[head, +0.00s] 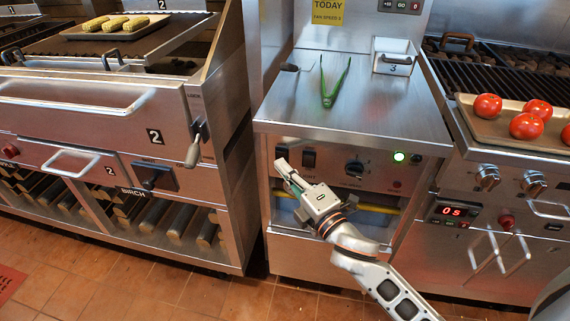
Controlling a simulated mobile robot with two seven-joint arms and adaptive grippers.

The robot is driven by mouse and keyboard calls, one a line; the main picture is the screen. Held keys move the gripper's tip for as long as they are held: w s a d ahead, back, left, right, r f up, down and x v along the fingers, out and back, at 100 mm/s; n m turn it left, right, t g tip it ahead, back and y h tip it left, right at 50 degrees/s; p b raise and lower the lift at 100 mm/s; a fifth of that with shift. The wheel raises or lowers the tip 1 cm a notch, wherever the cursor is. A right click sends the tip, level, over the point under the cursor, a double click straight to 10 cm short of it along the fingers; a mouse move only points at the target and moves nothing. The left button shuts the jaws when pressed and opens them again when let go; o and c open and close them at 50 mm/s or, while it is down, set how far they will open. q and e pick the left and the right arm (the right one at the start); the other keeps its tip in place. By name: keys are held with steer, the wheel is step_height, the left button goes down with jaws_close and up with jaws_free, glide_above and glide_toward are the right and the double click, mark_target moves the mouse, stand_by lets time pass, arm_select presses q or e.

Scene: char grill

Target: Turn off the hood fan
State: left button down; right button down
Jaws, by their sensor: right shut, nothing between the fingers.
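A steel cabinet between the grills has a control panel (330,167) on its front. The panel carries a dark switch (281,152) at its left end, a second dark switch (309,158) beside it, and a round black knob (355,168) further right. A green light (399,156) glows at the panel's right, above a small red button (397,184). The small labels are too blurred to read surely. My right gripper (284,168) is shut and empty, its fingertips at the panel's left end just below the left switch; contact cannot be told. My left gripper is not in view.
Green tongs (335,85) lie on the cabinet top (390,113). A tray of tomatoes (490,127) stands on the right grill. The left grill holds corn on a tray (105,37), and its crank handle (194,148) sticks out left of the cabinet.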

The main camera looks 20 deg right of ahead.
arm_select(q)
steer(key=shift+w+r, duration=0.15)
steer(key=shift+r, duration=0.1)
arm_select(e)
steer(key=shift+w+d, duration=0.4)
steer(key=shift+w, duration=0.2)
steer(key=shift+r, duration=0.1)
